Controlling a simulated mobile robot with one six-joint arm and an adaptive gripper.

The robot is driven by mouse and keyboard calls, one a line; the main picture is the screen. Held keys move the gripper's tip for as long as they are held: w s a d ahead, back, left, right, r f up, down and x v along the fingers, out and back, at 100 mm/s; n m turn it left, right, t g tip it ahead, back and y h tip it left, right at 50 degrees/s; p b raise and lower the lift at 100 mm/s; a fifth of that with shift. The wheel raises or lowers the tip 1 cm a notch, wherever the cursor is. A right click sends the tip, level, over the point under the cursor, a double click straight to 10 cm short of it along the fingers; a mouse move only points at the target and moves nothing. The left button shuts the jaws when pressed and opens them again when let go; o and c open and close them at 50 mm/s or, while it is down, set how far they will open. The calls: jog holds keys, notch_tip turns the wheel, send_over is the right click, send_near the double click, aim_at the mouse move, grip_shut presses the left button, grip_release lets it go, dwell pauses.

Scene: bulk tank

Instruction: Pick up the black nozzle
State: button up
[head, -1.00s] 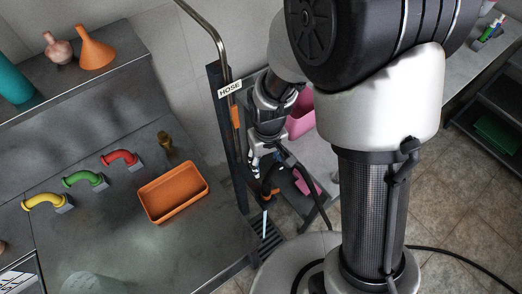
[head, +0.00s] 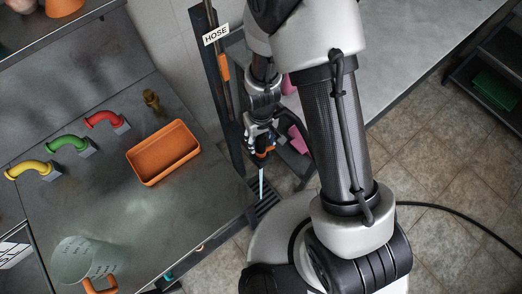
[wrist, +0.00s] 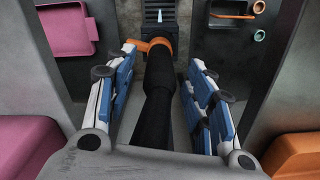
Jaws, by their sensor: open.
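The black nozzle (wrist: 157,85) is a long dark tube with an orange part (wrist: 158,43) at its far end. In the wrist view it runs up the middle, between the two blue-padded fingers of my gripper (wrist: 162,65). The fingers are open, with a gap showing on each side of the tube near the tips. In the head view my gripper (head: 262,143) points down beside the post with the HOSE sign (head: 216,34). The orange part (head: 264,153) shows just below the fingers there; most of the nozzle is hidden by the gripper.
An orange tray (head: 188,153) and yellow, green and red pipe elbows sit on the grey counter to the left. A clear jug (head: 82,262) stands at its front. A dark grate (head: 266,200) lies below the gripper. A pink item (head: 298,139) is close on the right.

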aim_at(261, 151)
notch_tip(261, 151, down, 3)
jog(key=shift+f+b, duration=0.15)
jog(key=shift+b, duration=0.25)
grip_shut()
dwell(0.4)
